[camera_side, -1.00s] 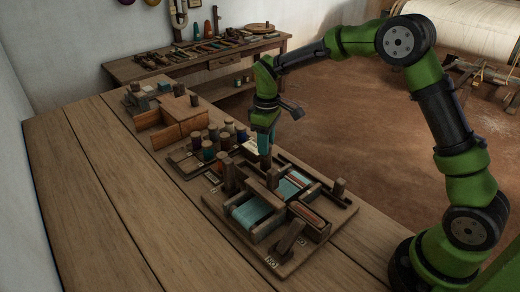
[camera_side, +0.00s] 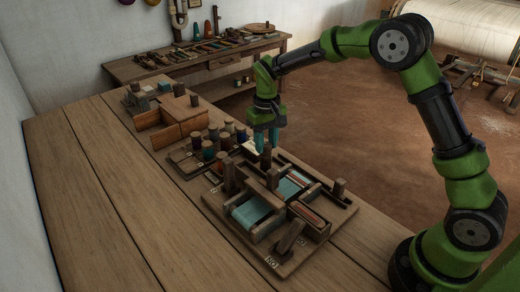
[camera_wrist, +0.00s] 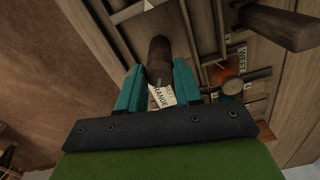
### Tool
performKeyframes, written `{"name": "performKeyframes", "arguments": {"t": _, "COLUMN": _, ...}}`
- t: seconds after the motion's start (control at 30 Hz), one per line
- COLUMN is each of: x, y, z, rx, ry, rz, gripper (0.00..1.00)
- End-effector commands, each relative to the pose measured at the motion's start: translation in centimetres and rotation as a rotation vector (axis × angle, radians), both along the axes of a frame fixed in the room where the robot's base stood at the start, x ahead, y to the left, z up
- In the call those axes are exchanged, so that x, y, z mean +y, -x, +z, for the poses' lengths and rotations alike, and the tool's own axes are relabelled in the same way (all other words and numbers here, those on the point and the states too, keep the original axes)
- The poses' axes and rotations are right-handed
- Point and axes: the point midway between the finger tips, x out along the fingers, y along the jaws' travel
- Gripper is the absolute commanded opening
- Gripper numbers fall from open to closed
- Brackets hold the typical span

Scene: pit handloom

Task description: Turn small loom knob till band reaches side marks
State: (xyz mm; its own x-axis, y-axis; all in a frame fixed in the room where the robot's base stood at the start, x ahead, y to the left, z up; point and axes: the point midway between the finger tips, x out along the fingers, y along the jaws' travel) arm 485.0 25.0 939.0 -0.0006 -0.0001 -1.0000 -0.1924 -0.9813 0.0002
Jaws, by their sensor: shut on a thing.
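The small model loom (camera_side: 230,213) is a wooden board with posts, frames and a lever on the bench. A teal band (camera_side: 254,210) lies across its near frame, and more teal cloth (camera_side: 291,186) shows behind. My gripper (camera_side: 266,138) points down at the loom's far corner. In the wrist view, its teal fingers (camera_wrist: 158,82) are on either side of a dark round wooden knob (camera_wrist: 158,58) and shut on it. I cannot make out the side marks or whether the band is level with them.
Several coloured spools (camera_side: 214,143) stand in a tray left of my gripper, with a wooden box (camera_side: 180,122) beyond. In the wrist view, a pale paper tag (camera_wrist: 162,96) shows beside the knob. The bench's left side (camera_side: 95,190) is clear.

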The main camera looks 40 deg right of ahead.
Motion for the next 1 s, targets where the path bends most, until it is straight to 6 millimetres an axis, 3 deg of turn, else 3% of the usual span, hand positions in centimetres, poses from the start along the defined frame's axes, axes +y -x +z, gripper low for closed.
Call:
{"name": "performKeyframes", "arguments": {"t": 0.57, "x": -0.01, "y": -0.07, "z": 0.17, "rx": -0.003, "ry": 0.000, "rz": -0.042, "gripper": 0.04}}
{"name": "performKeyframes", "arguments": {"t": 0.6, "x": 0.00, "y": -0.07, "z": 0.17, "rx": -0.003, "ry": 0.000, "rz": -0.042, "gripper": 0.36}}
{"name": "performKeyframes", "arguments": {"t": 0.73, "x": -0.01, "y": -0.06, "z": 0.14, "rx": -0.003, "ry": 0.000, "rz": -0.041, "gripper": 0.56}}
{"name": "performKeyframes", "arguments": {"t": 0.77, "x": -0.01, "y": -0.05, "z": 0.13, "rx": -0.002, "ry": -0.001, "rz": -0.041, "gripper": 0.60}}
{"name": "performKeyframes", "arguments": {"t": 1.0, "x": 0.00, "y": -0.02, "z": 0.06, "rx": -0.001, "ry": 0.000, "rz": -0.041, "gripper": 0.60}}
